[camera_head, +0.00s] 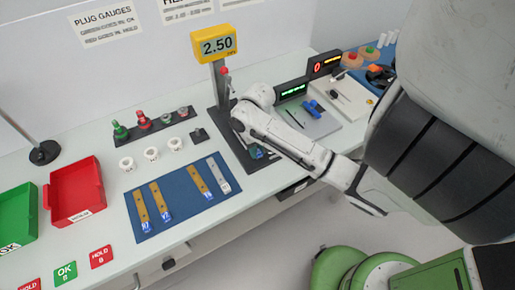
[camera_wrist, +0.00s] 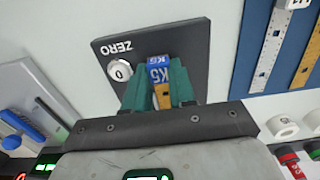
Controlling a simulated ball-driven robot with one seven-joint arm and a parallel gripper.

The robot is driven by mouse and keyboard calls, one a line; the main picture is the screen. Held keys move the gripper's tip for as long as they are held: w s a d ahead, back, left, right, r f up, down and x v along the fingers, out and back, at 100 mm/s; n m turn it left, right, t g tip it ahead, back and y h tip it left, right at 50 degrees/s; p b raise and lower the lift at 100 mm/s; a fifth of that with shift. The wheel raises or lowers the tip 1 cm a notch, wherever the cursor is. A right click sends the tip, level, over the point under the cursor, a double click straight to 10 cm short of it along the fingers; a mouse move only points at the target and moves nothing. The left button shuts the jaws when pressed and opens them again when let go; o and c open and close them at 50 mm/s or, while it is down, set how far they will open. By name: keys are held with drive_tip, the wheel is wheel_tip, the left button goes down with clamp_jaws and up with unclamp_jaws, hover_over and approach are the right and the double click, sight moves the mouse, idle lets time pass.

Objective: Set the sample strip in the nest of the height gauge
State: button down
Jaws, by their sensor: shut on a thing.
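The height gauge (camera_head: 215,43) has a yellow display reading 2.50 on a post above a dark base plate (camera_head: 239,150). In the wrist view the plate (camera_wrist: 193,50) shows the word ZERO and a round white knob (camera_wrist: 120,71). My gripper (camera_wrist: 158,82) has green fingers shut on the sample strip (camera_wrist: 163,98), a brass-coloured strip with a blue K5 tag, over the plate. In the head view my gripper (camera_head: 258,152) is low over the plate's front part, and my arm hides much of it. The nest is hidden, and I cannot tell whether the strip touches the plate.
A blue mat (camera_head: 180,222) with several tagged strips lies left of the gauge. White rings (camera_head: 151,154) and a rack of plug gauges (camera_head: 155,124) stand behind it. Red (camera_head: 76,190) and green (camera_head: 15,215) trays are at the left. Another station (camera_head: 313,125) is to the right.

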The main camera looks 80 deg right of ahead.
drive_tip(key=shift+f, duration=0.2)
drive_tip(key=shift+f, duration=0.2)
drive_tip(key=c, duration=0.9)
unclamp_jaws()
drive_tip(key=shift+c, duration=0.2)
drive_tip(key=shift+r, duration=0.1)
